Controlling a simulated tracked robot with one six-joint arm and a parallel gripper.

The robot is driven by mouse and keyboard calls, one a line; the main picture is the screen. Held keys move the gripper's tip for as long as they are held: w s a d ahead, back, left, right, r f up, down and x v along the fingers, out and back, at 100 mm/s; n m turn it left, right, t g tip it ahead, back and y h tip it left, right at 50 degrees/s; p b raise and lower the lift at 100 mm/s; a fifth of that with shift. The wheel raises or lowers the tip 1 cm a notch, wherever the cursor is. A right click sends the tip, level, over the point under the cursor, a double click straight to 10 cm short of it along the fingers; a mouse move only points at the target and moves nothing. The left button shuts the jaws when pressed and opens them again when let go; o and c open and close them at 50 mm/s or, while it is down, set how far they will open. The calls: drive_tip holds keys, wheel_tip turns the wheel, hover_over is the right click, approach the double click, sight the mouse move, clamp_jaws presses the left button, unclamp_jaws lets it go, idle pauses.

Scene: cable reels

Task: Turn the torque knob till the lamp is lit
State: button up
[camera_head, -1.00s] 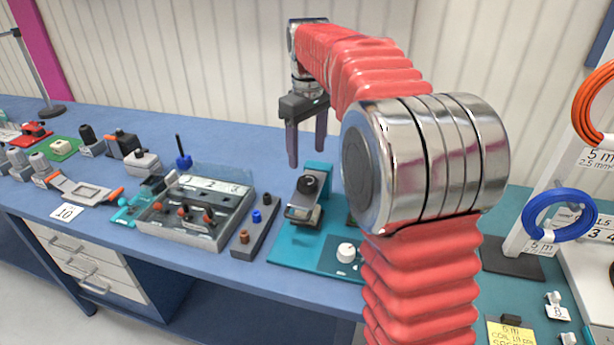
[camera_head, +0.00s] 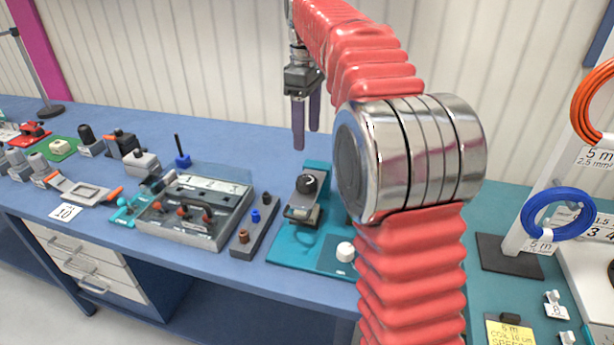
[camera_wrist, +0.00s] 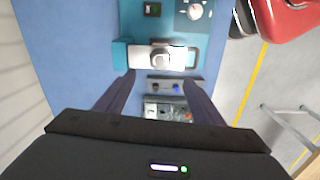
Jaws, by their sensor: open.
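I cannot tell which knob is the torque knob. Tiny dots lie by the white knob; no lit lamp is discernible. My gripper (camera_head: 306,140) is open and empty, high above the bench, apart from both knobs. In the wrist view its fingers (camera_wrist: 159,82) point toward the device.
A dark strip with blue and brown pegs (camera_head: 254,228) and a grey tray with orange-brown parts (camera_head: 200,212) stand left of the station. Blue cable (camera_head: 560,216) and orange cable coils hang at right. My arm hides the station's right part.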

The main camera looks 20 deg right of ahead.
sight(307, 180)
drive_tip(key=shift+f, duration=0.15)
wheel_tip(307, 180, down, 14)
drive_tip(key=shift+r, duration=0.2)
idle(0.4)
drive_tip(key=c, duration=1.1)
